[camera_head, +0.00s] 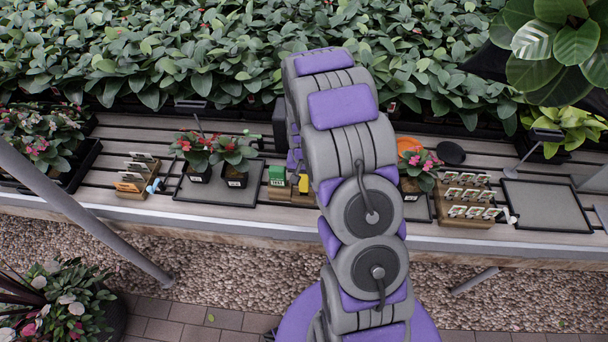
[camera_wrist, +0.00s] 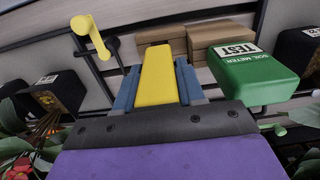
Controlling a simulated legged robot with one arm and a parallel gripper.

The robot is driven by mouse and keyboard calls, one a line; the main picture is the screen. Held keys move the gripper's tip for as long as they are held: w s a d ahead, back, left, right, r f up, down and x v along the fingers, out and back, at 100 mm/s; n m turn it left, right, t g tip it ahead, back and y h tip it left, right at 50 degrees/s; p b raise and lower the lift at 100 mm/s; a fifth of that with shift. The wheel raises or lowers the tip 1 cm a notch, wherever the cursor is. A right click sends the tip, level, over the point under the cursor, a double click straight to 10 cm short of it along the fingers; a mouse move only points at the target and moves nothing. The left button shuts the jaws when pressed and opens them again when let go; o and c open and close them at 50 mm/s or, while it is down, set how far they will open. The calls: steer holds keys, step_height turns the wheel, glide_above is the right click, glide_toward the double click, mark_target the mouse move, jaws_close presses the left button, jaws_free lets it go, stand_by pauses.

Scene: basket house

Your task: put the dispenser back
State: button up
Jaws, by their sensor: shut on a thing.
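My gripper (camera_wrist: 158,82) has its two blue-grey fingers on either side of a yellow block-shaped thing (camera_wrist: 158,72) in the wrist view and is shut on it. I cannot tell for sure whether this is the dispenser. Its far end lies close to a brown wooden holder (camera_wrist: 225,32); I cannot tell whether they touch. A yellow patch (camera_head: 303,184) shows beside my arm in the head view, by the wooden holder (camera_head: 284,192) on the bench. My arm hides much of this spot in the head view.
A green soil meter (camera_wrist: 250,72) is close to my gripper's right; it also shows in the head view (camera_head: 277,175). A thin yellow hooked part (camera_wrist: 92,37) stands to the left. Potted plants on a tray (camera_head: 184,183) and label blocks (camera_head: 466,201) line the slatted bench.

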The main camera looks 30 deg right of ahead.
steer(key=shift+f, duration=0.3)
steer(key=shift+f, duration=0.1)
steer(key=shift+f, duration=1.1)
steer(key=o, duration=1)
steer(key=shift+c, duration=0.2)
steer(key=shift+r, duration=0.1)
